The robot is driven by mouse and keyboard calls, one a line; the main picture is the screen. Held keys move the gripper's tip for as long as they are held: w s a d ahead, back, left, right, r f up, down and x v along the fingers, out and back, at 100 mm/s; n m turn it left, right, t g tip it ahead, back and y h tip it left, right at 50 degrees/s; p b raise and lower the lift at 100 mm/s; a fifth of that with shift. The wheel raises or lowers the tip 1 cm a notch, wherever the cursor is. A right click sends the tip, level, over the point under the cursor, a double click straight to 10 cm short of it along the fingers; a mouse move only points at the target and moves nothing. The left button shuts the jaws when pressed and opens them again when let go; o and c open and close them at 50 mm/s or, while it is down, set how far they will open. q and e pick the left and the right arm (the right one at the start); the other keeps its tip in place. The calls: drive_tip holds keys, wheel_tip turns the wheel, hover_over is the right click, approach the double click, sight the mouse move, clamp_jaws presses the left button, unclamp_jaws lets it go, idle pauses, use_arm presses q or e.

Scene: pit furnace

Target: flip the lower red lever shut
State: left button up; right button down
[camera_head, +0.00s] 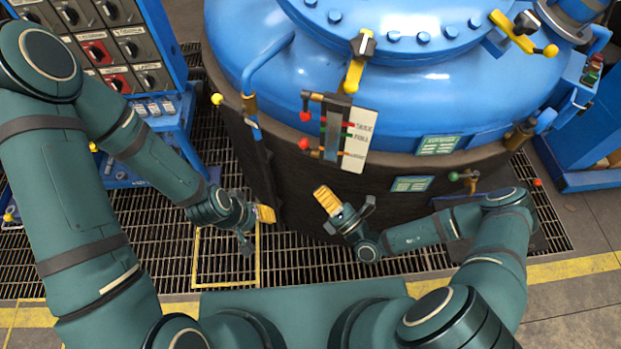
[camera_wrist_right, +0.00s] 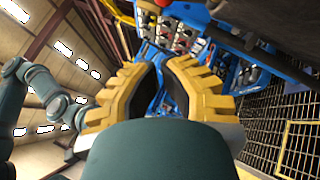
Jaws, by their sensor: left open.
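The lower red lever (camera_head: 304,144) shows as a red ball-ended handle on the left of the level gauge (camera_head: 336,128) on the blue vessel. An upper red-ended lever (camera_head: 306,116) sits above it. My right gripper (camera_head: 322,191) is below the gauge in the head view, apart from both levers, its yellow fingers pointing up and left. In the right wrist view, its fingers (camera_wrist_right: 162,62) lean toward each other with a narrow gap and nothing visible between them; whether it counts as open is unclear. My left gripper (camera_head: 272,214) is open and empty, left of the right one.
The dark vessel wall (camera_head: 400,215) stands close behind the grippers. A blue control cabinet (camera_head: 165,35) is at the left. A pipe with a yellow-handled valve (camera_head: 250,103) hangs left of the gauge. A green-knobbed valve (camera_head: 466,177) protrudes at the right. Grating (camera_head: 300,262) covers the floor.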

drive_tip(key=shift+v, duration=0.9)
drive_tip(key=shift+a, duration=0.15)
